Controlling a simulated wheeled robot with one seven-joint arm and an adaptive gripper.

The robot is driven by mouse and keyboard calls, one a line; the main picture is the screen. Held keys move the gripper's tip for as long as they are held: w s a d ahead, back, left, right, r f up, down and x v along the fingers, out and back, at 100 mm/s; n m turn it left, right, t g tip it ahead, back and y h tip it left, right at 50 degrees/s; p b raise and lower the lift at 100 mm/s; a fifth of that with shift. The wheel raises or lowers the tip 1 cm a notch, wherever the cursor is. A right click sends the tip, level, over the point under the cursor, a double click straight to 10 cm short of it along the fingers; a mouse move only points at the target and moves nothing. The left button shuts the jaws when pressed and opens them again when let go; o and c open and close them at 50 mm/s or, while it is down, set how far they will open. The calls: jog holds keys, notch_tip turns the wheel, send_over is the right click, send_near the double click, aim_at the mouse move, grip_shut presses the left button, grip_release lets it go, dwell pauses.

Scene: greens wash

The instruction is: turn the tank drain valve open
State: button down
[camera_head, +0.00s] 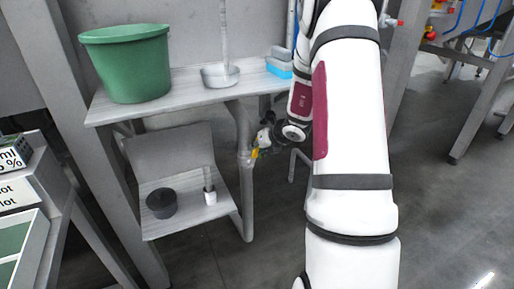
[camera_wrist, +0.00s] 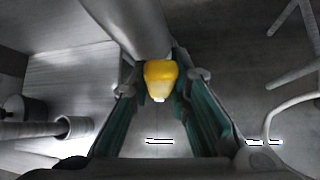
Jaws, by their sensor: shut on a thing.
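The tank drain valve shows as a small yellow handle (camera_head: 254,153) on the grey vertical drain pipe (camera_head: 248,200) below the bench. My gripper (camera_head: 262,142) is at the handle, reaching in from the right. In the wrist view, the yellow handle (camera_wrist: 160,76) sits between the two fingertips of my gripper (camera_wrist: 161,85), which are shut on it. The thick grey pipe (camera_wrist: 125,25) runs just behind it. The valve body is mostly hidden by my gripper and the handle, so I cannot tell how far the valve is turned.
A green tub (camera_head: 127,65), a metal pan (camera_head: 220,76) and blue boxes (camera_head: 279,66) stand on the bench top (camera_head: 190,93). A dark pot (camera_head: 161,203) and a white-based brush-like thing (camera_head: 210,192) are on the lower shelf (camera_head: 165,228). Grey legs stand close around my arm.

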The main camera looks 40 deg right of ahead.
jog(key=c, duration=1.5)
grip_release()
jog(key=shift+w, duration=0.1)
jog(key=shift+r, duration=0.1)
jog(key=v, duration=1.2)
